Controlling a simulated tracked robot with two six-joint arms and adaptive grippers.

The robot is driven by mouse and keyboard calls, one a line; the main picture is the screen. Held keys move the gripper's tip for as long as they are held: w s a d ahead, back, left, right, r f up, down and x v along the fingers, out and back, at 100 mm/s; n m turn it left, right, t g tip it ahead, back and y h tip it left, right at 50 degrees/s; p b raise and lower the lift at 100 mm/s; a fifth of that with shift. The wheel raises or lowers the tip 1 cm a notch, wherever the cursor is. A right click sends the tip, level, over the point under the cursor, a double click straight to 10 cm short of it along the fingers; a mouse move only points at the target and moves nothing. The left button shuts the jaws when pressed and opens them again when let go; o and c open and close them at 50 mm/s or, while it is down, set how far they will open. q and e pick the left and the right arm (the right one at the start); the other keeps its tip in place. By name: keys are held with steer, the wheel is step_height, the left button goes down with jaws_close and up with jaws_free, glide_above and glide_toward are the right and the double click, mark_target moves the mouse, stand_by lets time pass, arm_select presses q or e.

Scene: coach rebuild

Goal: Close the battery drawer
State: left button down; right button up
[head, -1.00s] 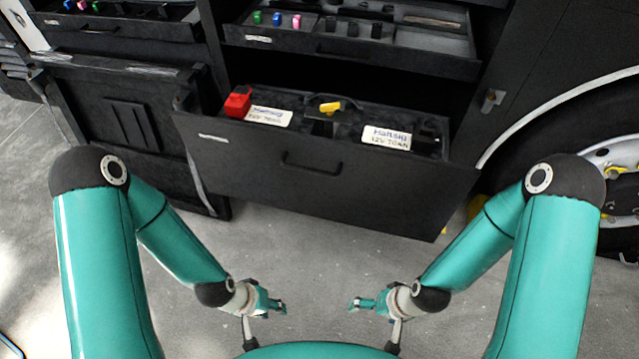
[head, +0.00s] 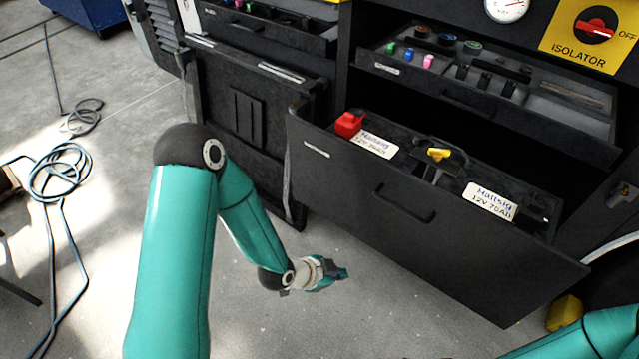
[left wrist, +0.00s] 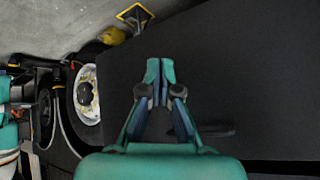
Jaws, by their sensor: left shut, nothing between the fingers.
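The battery drawer (head: 400,235) is pulled out at the bottom of the black cabinet. It holds batteries with white labels, a red terminal cover (head: 348,124) and a yellow part (head: 438,154). Its dark bar handle (head: 404,205) is on the front panel. My left gripper (head: 343,273) is shut and empty, below and to the left of the handle, in front of the drawer front. In the left wrist view, my left fingers (left wrist: 160,72) are together before the black front panel (left wrist: 230,65). Only a piece of my right arm shows at lower right; its gripper is out of view.
An upper drawer (head: 480,95) with colored parts is also out, above the battery drawer. A black panel (head: 245,130) leans at left. A yellow block (head: 564,313) is on the floor at right. Cables (head: 62,175) lie on the floor at far left.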

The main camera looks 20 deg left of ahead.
arm_select(q)
steer(key=w+a+r+m+t+b, duration=0.1)
steer(key=w+a+m+t+b, duration=0.4)
steer(key=w+b, duration=0.3)
steer(key=m+t+b, duration=0.6)
steer(key=b, duration=1.6)
glide_toward(324, 173)
steer(key=shift+n+y, duration=0.3)
steer(key=shift+y, duration=0.2)
steer(key=x, duration=0.2)
steer(key=b+x, duration=0.1)
steer(key=x, duration=0.4)
steer(key=shift+d+r, duration=0.2)
steer(key=shift+d, duration=0.25)
steer(key=shift+a, duration=0.1)
